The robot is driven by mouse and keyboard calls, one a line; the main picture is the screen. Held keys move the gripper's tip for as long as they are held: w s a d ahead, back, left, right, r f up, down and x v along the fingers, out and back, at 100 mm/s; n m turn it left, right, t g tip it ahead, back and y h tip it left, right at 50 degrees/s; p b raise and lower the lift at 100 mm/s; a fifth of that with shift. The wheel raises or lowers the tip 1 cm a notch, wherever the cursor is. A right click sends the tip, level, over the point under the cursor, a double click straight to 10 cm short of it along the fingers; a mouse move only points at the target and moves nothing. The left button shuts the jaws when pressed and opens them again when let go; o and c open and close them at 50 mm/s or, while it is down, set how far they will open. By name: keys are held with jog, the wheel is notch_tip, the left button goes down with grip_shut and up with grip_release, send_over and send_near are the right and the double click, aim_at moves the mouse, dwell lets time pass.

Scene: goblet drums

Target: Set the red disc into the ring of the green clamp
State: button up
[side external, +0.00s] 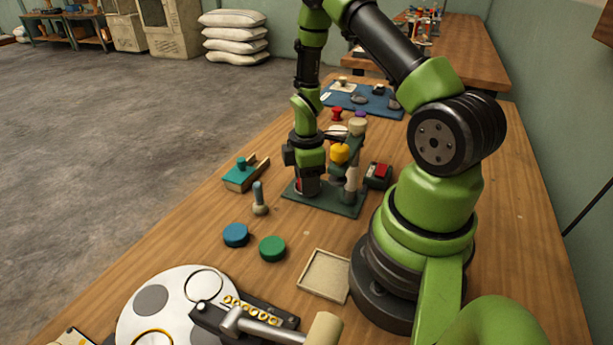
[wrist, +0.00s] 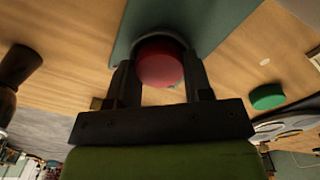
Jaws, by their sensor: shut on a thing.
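The red disc (wrist: 160,66) sits between the two fingers of my gripper (wrist: 160,75) in the wrist view, and the gripper is shut on it. A dark grey curved rim shows just behind the disc; I cannot tell if the disc touches it or lies inside it. The green clamp stands on a dark green base plate (side external: 345,206) in the side view, with a yellow knob on its post. There my gripper (side external: 306,186) points down over the plate's left part, low beside the post. The arm hides most of the ring and disc in that view.
A blue disc (side external: 235,235) and a green disc (side external: 272,248) lie in front of the plate. A grey peg (side external: 260,200) and a teal block (side external: 245,174) stand to the left. A shallow tray (side external: 324,277) lies near my base. A red-topped box (side external: 378,175) is right of the clamp.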

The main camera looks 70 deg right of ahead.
jog(key=o, duration=0.8)
jog(key=shift+f, duration=0.5)
jog(key=shift+o, duration=0.8)
jog(key=shift+w+r, duration=0.1)
jog(key=shift+r, duration=0.45)
jog(key=a+r+m+t, duration=0.1)
jog(key=a+r+m, duration=0.15)
jog(key=r, duration=0.75)
jog(key=a+r+m+t, duration=0.1)
jog(key=a+r, duration=0.2)
jog(key=r, duration=0.7)
jog(key=s+a+r+m+t+y, duration=0.2)
jog(key=s+a+r+m+t, duration=0.3)
jog(key=s+a+r+m, duration=0.3)
jog(key=s+a+r, duration=0.1)
jog(key=a+r, duration=0.1)
jog(key=a, duration=0.2)
jog(key=shift+s, duration=0.3)
jog(key=shift+a, duration=0.1)
